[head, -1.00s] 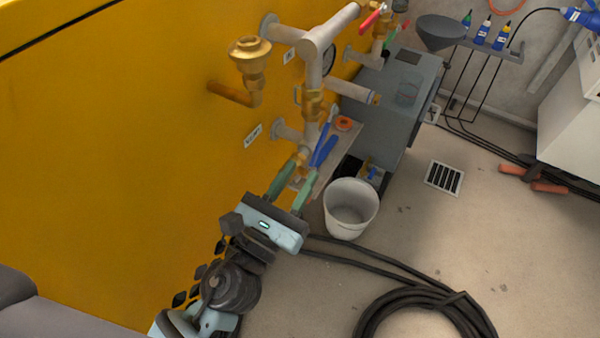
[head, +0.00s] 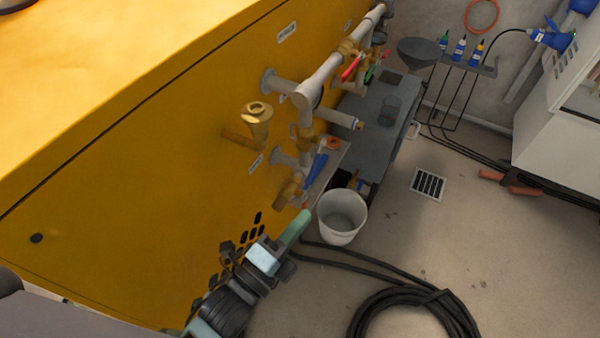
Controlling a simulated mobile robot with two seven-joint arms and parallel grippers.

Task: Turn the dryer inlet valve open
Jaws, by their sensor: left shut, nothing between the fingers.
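White pipework with brass valves runs along the yellow housing (head: 130,140). A valve with a red lever (head: 351,68) is on the upper pipe, and a green handle (head: 371,73) shows beside it. A blue lever (head: 319,166) is at the lower brass valve, above a brass pipe end (head: 289,188). The labels are too small to read, so I cannot tell which valve is the dryer inlet. My left gripper (head: 304,215) is shut and empty, seen edge-on, below and apart from the brass pipe end. My right gripper is not in view.
A white bucket (head: 342,231) stands just right of the gripper. A grey bench (head: 377,122) is behind it. A brass funnel-shaped fitting (head: 256,116) sticks out from the housing.

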